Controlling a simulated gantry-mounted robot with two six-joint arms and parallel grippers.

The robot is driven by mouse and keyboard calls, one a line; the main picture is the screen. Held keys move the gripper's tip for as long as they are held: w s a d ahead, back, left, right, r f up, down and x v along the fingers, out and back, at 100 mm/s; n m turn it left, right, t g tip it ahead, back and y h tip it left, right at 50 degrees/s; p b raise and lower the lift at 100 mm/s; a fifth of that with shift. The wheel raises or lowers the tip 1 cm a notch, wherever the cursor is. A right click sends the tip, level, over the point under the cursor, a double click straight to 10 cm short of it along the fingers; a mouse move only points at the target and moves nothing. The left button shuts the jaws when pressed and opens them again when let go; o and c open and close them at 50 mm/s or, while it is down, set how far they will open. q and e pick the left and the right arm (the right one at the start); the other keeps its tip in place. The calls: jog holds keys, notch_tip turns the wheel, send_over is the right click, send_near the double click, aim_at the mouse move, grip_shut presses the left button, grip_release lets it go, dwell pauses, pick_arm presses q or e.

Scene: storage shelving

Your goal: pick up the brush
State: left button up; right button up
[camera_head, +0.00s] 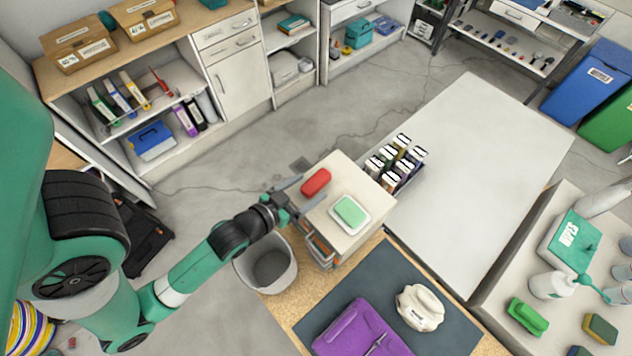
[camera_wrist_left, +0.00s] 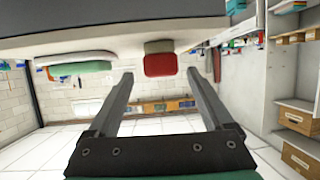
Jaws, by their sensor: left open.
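The brush (camera_head: 315,182), red-backed, lies on the top of a small light cabinet (camera_head: 338,178), near its left edge. In the left wrist view, which appears upside down, the brush (camera_wrist_left: 160,65) shows its red back and a paler beige-green part against the cabinet top. My left gripper (camera_head: 302,193) is open and empty at the cabinet's left side, with its fingers pointing toward the brush. In the wrist view the brush appears in the gap between the fingertips (camera_wrist_left: 160,73), apparently just beyond them. My right gripper is in neither view.
A green block (camera_head: 350,211) on a white dish sits right of the brush. A grey bin (camera_head: 270,267) stands below my left wrist. A rack of bottles (camera_head: 396,165) stands behind the cabinet. A purple folder (camera_head: 358,332) lies on the dark mat (camera_head: 330,310).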

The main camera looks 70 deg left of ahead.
aim_at(316, 183)
pick_arm(q)
jog(key=x, duration=0.4)
jog(key=shift+w+a+f+p, duration=0.1)
jog(key=shift+a+f+p, duration=0.1)
jog(key=shift+f+p, duration=0.15)
grip_shut()
